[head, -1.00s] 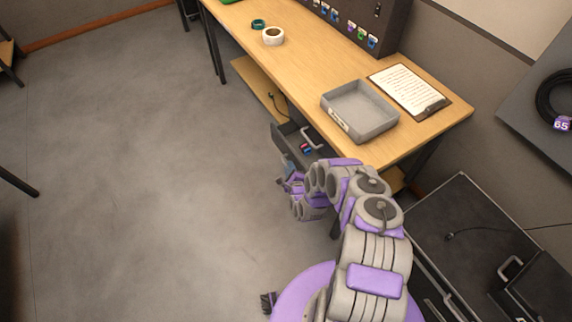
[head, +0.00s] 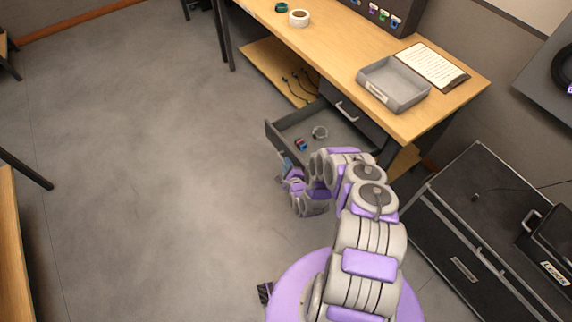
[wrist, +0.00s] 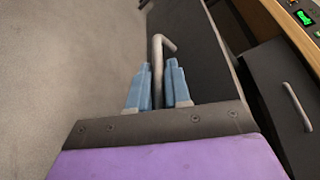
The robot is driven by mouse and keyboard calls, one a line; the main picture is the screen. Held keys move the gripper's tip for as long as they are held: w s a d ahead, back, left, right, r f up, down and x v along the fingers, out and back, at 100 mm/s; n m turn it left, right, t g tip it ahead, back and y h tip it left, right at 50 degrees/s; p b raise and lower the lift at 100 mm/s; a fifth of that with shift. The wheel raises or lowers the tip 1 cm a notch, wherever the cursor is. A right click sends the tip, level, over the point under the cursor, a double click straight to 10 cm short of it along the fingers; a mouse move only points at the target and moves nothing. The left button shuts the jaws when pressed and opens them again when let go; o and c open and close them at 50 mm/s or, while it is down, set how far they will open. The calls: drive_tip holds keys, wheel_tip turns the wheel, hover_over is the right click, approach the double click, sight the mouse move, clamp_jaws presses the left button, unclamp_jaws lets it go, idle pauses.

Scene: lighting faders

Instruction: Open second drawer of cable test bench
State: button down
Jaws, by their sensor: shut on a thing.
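The cable test bench (head: 345,52) is a wooden-topped table with dark drawers under its near right end. One drawer (head: 268,137) stands pulled well out, and I see into it. A shut drawer front (head: 358,118) with a metal handle is above it and also shows in the wrist view (wrist: 268,85). In the wrist view my gripper (wrist: 158,78) has its blue fingers shut around the grey bar handle (wrist: 158,48) of the open drawer's dark front (wrist: 200,45). In the head view my gripper (head: 286,165) is at that drawer's front, partly hidden by my arm.
The open drawer holds a small red-and-blue item (head: 301,144) and a ring-shaped item (head: 320,132). A grey tray (head: 404,100), clipboard (head: 432,65) and tape rolls are on the bench. A black case (head: 465,220) stands at right.

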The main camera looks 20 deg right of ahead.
drive_tip(key=shift+d+f, duration=0.15)
drive_tip(key=shift+d, duration=0.35)
drive_tip(key=c, duration=1.5)
unclamp_jaws()
drive_tip(key=shift+a, duration=0.15)
drive_tip(key=shift+o, duration=0.3)
drive_tip(key=shift+a, duration=0.4)
drive_tip(key=shift+d, duration=0.15)
